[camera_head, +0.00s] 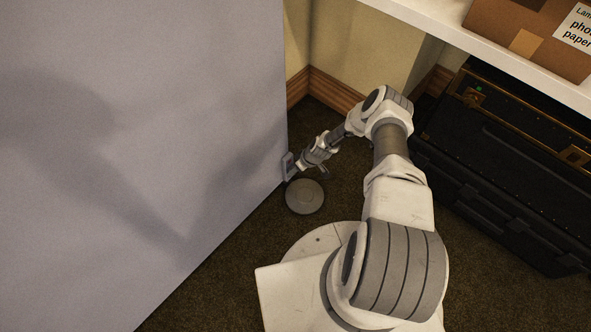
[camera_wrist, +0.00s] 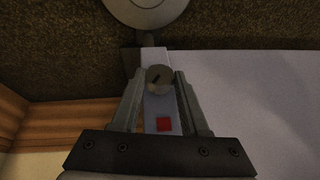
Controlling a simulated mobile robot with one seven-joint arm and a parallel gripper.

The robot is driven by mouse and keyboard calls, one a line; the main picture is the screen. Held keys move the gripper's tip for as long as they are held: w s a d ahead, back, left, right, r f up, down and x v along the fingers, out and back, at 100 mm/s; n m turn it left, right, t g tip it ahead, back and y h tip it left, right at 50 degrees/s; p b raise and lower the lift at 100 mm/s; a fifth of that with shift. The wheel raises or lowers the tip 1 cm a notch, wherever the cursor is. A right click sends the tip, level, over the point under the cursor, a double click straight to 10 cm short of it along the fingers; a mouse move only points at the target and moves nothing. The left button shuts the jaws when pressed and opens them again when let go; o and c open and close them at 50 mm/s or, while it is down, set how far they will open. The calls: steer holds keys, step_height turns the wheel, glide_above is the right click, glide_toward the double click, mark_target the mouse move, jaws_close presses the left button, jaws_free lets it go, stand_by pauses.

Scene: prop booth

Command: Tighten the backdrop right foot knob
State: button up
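The backdrop (camera_head: 150,130) is a tall pale grey panel filling the left of the head view; it also shows at right in the wrist view (camera_wrist: 265,95). The foot knob (camera_wrist: 160,78), small, round and grey with a dark slot, sits on a pale bracket (camera_wrist: 153,56) at the panel's lower edge. A red square (camera_wrist: 164,124) marks the pale strip below it. My gripper (camera_wrist: 160,74) has one fingertip on each side of the knob, very close to it; whether both touch is unclear. In the head view, my gripper (camera_head: 292,166) is at the panel's lower corner, the knob too small to make out.
A round grey disc (camera_head: 305,196) lies on the dark carpet beside the panel corner. Wooden skirting (camera_head: 340,93) runs along the wall behind. Black cases (camera_head: 510,170) stand at right under a white shelf (camera_head: 480,40) carrying a cardboard box (camera_head: 530,30).

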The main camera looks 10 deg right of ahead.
jaws_close()
steer(key=shift+w+d+f+m+g+y, duration=0.1)
steer(key=shift+w+m+g+y, duration=0.1)
steer(key=shift+g+y, duration=0.4)
steer(key=shift+w+d+f+m+g+y, duration=0.1)
steer(key=shift+m+g+y, duration=0.15)
steer(key=shift+y, duration=0.65)
steer(key=shift+g, duration=0.25)
steer(key=shift+r+y, duration=0.1)
steer(key=shift+y, duration=0.2)
steer(key=o, duration=0.8)
jaws_free()
steer(key=shift+s, duration=0.1)
